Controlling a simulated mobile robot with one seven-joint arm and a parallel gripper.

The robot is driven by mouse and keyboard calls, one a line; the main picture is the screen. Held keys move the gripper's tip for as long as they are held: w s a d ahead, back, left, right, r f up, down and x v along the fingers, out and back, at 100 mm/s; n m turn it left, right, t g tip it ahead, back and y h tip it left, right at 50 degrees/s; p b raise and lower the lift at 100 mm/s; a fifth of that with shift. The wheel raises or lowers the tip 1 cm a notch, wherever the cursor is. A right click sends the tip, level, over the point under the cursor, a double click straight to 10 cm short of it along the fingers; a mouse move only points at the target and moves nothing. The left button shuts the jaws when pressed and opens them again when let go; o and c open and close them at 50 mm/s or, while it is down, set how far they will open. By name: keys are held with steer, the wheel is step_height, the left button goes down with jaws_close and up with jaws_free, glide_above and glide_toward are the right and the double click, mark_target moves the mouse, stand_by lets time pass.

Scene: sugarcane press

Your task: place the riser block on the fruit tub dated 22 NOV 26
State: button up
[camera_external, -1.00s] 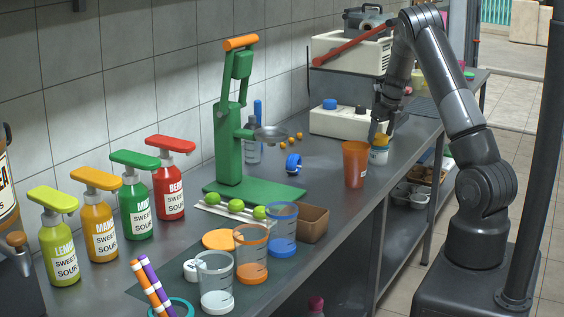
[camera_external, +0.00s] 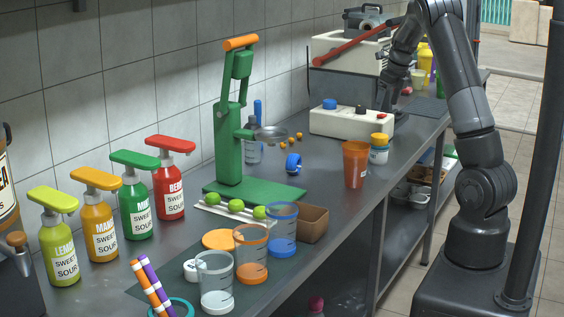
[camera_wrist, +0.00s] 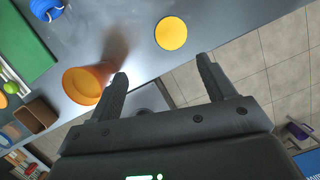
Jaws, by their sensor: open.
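A small tub (camera_external: 379,154) with a white and blue label stands on the steel counter, right of an orange cup. A round yellow-orange piece (camera_external: 380,138) sits on top of it; I cannot tell whether this is a lid or the riser block. In the wrist view the yellow round top (camera_wrist: 171,33) shows beyond and between my fingertips, apart from them. No date is readable. My gripper (camera_wrist: 162,75) is open and empty. In the external view my gripper (camera_external: 386,106) is near the white box, behind the tub, partly hard to make out.
The orange cup (camera_external: 355,165) stands close left of the tub, also near my left finger in the wrist view (camera_wrist: 84,84). A white box with knobs (camera_external: 345,121) is behind. A green press (camera_external: 232,145) and clear cups stand leftward. The counter's front edge is near the tub.

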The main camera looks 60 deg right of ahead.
steer(key=s+a+r+n+t+y, duration=0.1)
steer(key=a+r+n, duration=0.4)
steer(key=a+n, duration=0.7)
steer(key=s+a+r+n+t+y, duration=0.15)
steer(key=a+r+n, duration=0.4)
steer(key=a, duration=1.05)
steer(key=s+a+f+n+h, duration=0.1)
steer(key=s+a+n, duration=1.3)
steer(key=n, duration=0.7)
steer(key=a, duration=0.2)
steer(key=shift+s+a+f+h, duration=0.25)
steer(key=shift+a+f+h, duration=0.05)
steer(key=shift+f+h, duration=0.1)
